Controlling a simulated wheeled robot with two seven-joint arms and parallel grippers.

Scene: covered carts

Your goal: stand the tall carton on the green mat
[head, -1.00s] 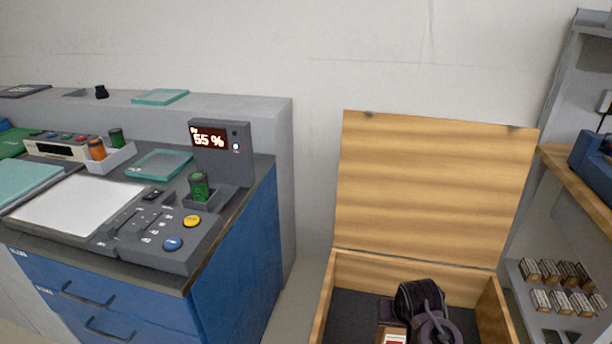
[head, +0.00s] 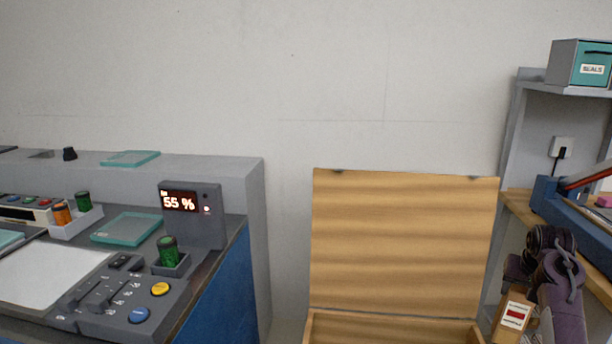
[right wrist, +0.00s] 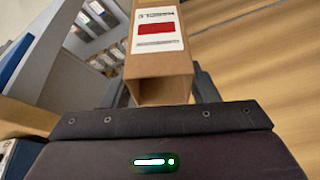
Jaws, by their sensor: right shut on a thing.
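The tall carton (head: 514,312) is brown with a white label bearing a red block. It is at the lower right of the head view, slightly tilted, its lower part cut off by the frame. My right gripper (right wrist: 160,90) is shut on the carton, which shows between its fingers in the right wrist view (right wrist: 160,68). The carton's near end looks open and hollow there. In the head view the carton is right of the open wooden chest, in front of the shelf unit. I cannot make out a green mat. My left gripper is not in view.
The wooden chest (head: 402,245) stands with its lid up against the wall. A control desk (head: 215,300) with buttons and a 55 % display (head: 180,202) is at left.

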